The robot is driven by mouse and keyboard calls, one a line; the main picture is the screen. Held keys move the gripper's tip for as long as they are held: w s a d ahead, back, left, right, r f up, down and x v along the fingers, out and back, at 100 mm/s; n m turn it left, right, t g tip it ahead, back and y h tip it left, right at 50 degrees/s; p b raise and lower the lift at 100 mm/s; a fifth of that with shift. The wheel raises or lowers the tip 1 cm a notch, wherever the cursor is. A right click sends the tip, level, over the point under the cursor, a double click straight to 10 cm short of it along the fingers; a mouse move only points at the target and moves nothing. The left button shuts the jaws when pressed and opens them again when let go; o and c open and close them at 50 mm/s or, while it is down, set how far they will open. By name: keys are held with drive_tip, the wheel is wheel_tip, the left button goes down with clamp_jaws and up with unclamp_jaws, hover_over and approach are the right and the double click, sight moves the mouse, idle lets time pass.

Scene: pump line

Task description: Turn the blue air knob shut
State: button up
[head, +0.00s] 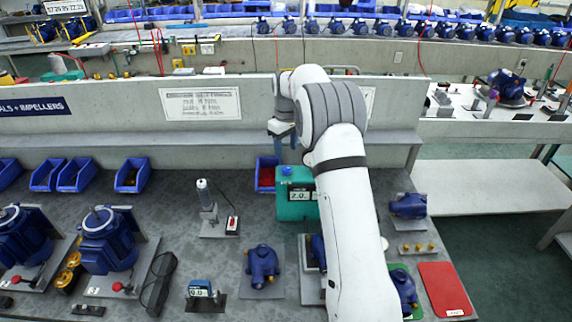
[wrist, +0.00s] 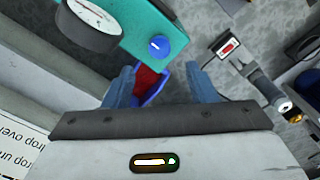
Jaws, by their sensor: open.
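The blue air knob (wrist: 158,45) is a small round knob with a pale mark, on top of a teal box (wrist: 185,18). In the head view the knob (head: 287,171) shows at the upper left of the teal box (head: 297,206), which has a display on its front. My gripper (wrist: 161,78) is open and empty. In the wrist view the knob lies just beyond the gap between the fingertips, apart from both. In the head view my gripper (head: 282,133) is above and behind the box. My arm hides part of the bench right of the box.
A round gauge (wrist: 90,22) stands on the box beside the knob. A blue bin with red contents (head: 266,176) sits left of the box. A device with a red switch (head: 232,226) stands further left. A concrete wall and ledge (head: 200,138) run behind.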

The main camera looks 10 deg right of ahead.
sight(286, 168)
drive_tip(key=shift+f+p, duration=0.75)
drive_tip(key=shift+f, duration=3.25)
drive_tip(key=c, duration=1)
